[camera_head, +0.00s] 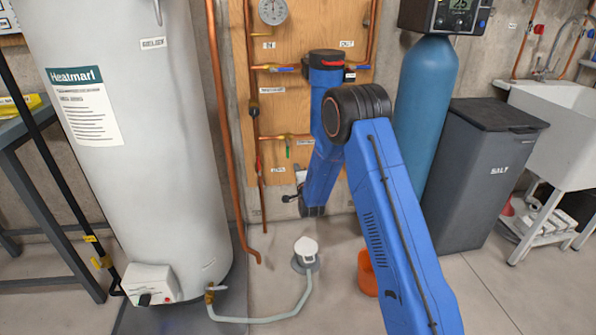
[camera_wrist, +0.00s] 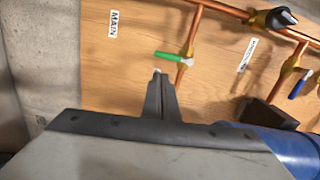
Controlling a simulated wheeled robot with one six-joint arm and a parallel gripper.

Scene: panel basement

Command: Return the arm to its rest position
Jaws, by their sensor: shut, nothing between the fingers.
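My blue arm (camera_head: 385,215) rises from the lower right, bends at a black elbow, and its far part hangs in front of the wooden pipe board (camera_head: 290,20). My gripper (camera_wrist: 157,75) is shut and empty in the wrist view, its fingers pointing at the board. The fingertips appear just below a green valve handle (camera_wrist: 170,56) on a copper pipe; I cannot tell whether they touch it. The same green handle (camera_head: 288,150) shows in the head view, left of my arm.
A white water heater (camera_head: 150,180) stands left and a blue tank (camera_head: 425,95) right, beside a grey bin (camera_head: 475,175). An orange bucket (camera_head: 367,273) and a floor drain with a hose (camera_head: 305,255) are below. Open floor lies in front.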

